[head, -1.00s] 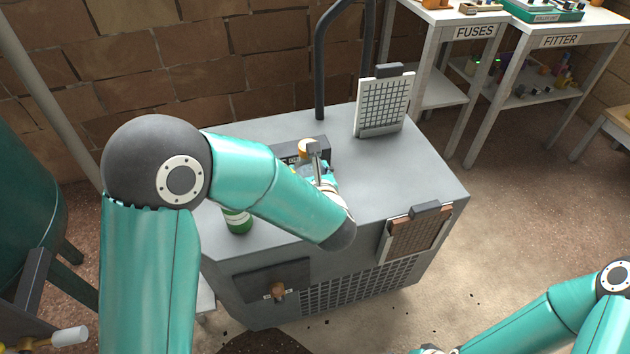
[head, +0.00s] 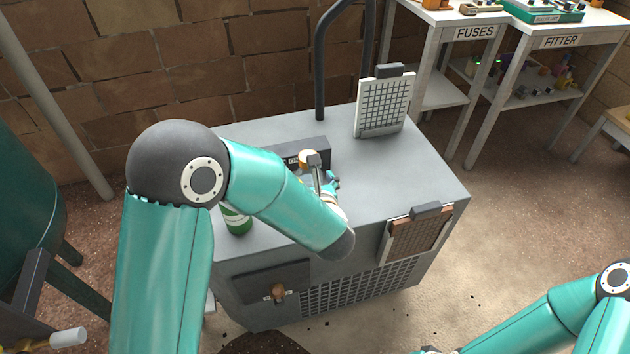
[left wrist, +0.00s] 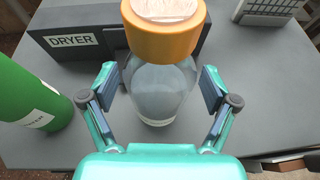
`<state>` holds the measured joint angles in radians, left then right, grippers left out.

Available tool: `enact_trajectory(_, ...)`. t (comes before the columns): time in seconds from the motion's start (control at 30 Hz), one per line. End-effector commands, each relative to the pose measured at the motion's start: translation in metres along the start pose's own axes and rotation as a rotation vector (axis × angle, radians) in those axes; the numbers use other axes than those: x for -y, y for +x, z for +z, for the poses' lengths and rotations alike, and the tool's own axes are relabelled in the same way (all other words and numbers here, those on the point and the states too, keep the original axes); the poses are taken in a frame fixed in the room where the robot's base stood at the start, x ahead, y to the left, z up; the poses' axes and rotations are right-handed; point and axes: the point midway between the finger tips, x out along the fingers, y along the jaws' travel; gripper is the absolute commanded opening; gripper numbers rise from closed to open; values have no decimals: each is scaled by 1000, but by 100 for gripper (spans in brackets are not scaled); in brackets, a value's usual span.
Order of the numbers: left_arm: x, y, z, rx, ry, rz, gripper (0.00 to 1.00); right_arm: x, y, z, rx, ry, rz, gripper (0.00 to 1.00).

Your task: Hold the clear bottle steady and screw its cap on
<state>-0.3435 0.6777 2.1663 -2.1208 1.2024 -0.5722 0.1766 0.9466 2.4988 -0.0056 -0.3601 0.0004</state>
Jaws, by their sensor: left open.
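The clear bottle (left wrist: 158,92) stands upright on the grey cabinet top in the left wrist view. An orange cap (left wrist: 165,35) with a pale top covers its mouth; I cannot tell how tightly it sits. The cap also shows in the head view (head: 308,158), where my forearm and gripper hide most of the bottle. My left gripper (left wrist: 159,84) is open, one finger on each side of the bottle, with a gap visible on both sides.
A dark block marked DRYER (left wrist: 85,38) stands behind the bottle. A green bottle (left wrist: 32,95) stands to the left, close to my left finger. A gridded panel (head: 384,105) stands at the cabinet's (head: 420,165) back right. The top's right side is clear.

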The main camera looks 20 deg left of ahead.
Motion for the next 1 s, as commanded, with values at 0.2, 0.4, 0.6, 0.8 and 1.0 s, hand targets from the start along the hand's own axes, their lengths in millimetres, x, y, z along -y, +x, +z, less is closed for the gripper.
enact_trajectory(0.2, 1, -8, 2, 1, 0, -3, 87, 0, -1, 0, 0, 0, 0, 70)
enact_trajectory(0.4, 2, -41, 2, 2, 0, -6, 87, 0, -1, 0, 0, 0, 0, 70)
enact_trajectory(0.6, 2, -82, 2, 3, 1, -6, 87, 0, -1, 0, 0, 0, 0, 70)
enact_trajectory(0.8, 1, -111, 2, 2, 0, -3, 87, 1, -2, 0, 0, 0, 0, 70)
enact_trajectory(1.0, 0, -121, 1, 1, 1, 0, 87, 1, -2, 0, 0, 0, 0, 70)
